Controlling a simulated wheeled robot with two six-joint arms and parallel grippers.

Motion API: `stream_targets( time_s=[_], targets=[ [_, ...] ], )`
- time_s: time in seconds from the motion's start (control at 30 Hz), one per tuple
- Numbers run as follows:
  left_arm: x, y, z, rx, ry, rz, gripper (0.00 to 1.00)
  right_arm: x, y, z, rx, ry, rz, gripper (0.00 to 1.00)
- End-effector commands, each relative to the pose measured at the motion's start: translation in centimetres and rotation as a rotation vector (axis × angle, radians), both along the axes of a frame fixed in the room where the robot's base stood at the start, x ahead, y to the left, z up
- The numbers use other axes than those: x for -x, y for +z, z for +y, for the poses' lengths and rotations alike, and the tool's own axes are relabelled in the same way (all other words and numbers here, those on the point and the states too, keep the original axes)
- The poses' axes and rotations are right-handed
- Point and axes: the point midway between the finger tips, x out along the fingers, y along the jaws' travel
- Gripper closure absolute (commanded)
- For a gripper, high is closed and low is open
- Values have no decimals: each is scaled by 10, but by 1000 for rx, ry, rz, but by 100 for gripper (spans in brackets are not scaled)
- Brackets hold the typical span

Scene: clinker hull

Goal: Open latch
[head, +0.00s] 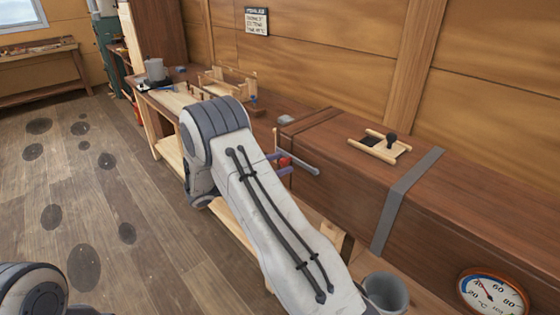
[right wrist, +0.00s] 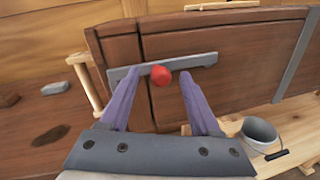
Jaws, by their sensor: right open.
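The latch is a grey metal bar (head: 302,166) with a red knob (head: 285,162), set across the end door of a long brown wooden box (head: 340,190). In the right wrist view the bar (right wrist: 205,61) lies nearly level, slightly higher at its right end, and the red knob (right wrist: 161,76) sits near its middle. My right gripper (right wrist: 158,88) is open, its purple fingers on either side of the knob; I cannot tell if they touch it. In the head view my right arm hides part of the door and the gripper (head: 281,163). My left gripper is out of view.
A grey bucket (head: 386,293) stands by the box, below and right of the latch in the right wrist view. A dial gauge (head: 492,293) is on the box's front. A wooden slide with a dark knob (head: 391,140) is on top. A cluttered workbench (head: 175,101) stands beyond.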

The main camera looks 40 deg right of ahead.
Motion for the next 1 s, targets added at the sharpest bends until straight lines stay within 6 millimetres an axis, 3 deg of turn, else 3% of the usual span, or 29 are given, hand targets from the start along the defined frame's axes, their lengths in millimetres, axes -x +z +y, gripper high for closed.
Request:
stream_targets(
  time_s=[0.37, 0.53, 1.0],
  targets=[
    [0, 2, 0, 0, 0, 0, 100, 1, -1, -7, 0, 1, 0, 36],
    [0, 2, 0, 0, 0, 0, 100, 1, 0, -7, 0, 1, 0, 100],
    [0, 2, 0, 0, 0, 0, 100, 1, 0, -6, 0, 1, 0, 100]
  ],
)
